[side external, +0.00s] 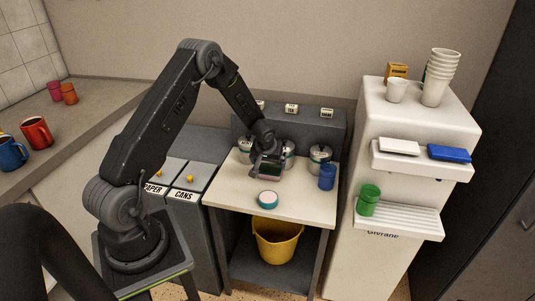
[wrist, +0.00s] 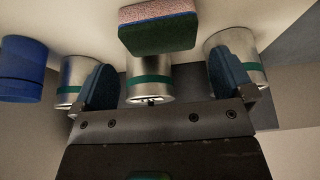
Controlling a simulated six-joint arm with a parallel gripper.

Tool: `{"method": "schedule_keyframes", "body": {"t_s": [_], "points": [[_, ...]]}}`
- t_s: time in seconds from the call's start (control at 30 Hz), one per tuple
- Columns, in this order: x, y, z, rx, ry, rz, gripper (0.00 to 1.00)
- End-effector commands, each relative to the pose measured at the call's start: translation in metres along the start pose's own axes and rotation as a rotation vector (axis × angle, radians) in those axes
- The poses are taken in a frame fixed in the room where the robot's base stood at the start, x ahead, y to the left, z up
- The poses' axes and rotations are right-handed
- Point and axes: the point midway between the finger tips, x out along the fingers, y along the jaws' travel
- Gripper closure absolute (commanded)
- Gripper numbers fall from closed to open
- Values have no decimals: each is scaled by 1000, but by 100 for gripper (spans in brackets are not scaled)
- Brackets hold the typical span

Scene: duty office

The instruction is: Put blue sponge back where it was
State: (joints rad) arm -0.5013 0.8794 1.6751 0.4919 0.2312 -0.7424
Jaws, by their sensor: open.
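A flat blue block (side external: 450,153), the only thing that looks like a blue sponge, lies at the right end of the white dispenser's upper shelf (side external: 415,168), next to a white block (side external: 399,147). My gripper (side external: 266,166) is far to its left, low over the cream counter (side external: 240,188). It is open; its two dark blue fingers stand wide apart in the wrist view (wrist: 163,75). A pink and green sponge (wrist: 158,27) shows just beyond and between the fingertips, apart from both fingers.
Several metal canisters (side external: 320,160) with teal bands stand behind my gripper. A green cup (side external: 369,198) is on the dispenser's lower shelf. The front left of the counter is clear.

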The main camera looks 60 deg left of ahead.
Motion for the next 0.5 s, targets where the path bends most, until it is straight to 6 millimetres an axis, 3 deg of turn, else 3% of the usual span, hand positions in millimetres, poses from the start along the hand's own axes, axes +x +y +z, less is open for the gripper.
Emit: {"method": "schedule_keyframes", "body": {"t_s": [0.2,0.43,0.5], "points": [[-41,0,-1,0,2,1,0],[-63,1,0,4,3,2,0],[-77,6,-2,17,8,5,0]]}}
